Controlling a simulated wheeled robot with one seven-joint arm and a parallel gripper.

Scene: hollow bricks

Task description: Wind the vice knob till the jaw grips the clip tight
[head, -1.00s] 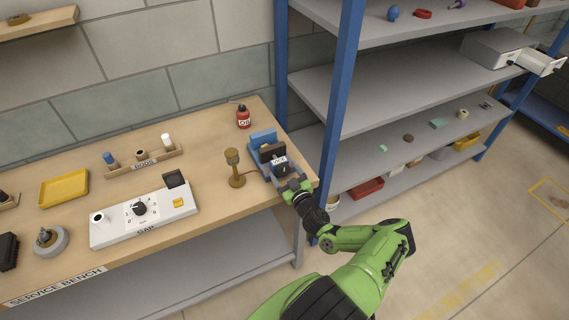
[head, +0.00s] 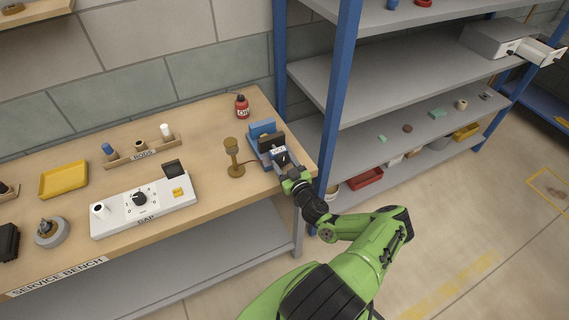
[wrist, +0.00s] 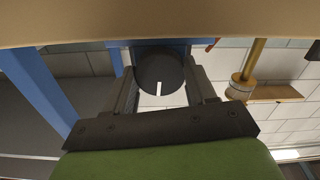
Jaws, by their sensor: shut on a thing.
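The blue vice (head: 262,132) stands at the right end of the bench, with a dark block between its blue parts and a small label on its front. I cannot make out the clip for certain at this size. My gripper (head: 287,172) is at the vice's front, low over the bench edge. In the wrist view the dark round vice knob (wrist: 160,68), with a white mark pointing down the picture, sits between the two fingers of my gripper (wrist: 163,84). The fingers are shut on it. The jaw faces are hidden in the wrist view.
A brass post (head: 235,160) stands just left of the vice, and a red bottle (head: 242,107) behind it. A white GAP panel (head: 145,203) lies further left. A blue shelf post (head: 337,100) rises close to the right of my arm.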

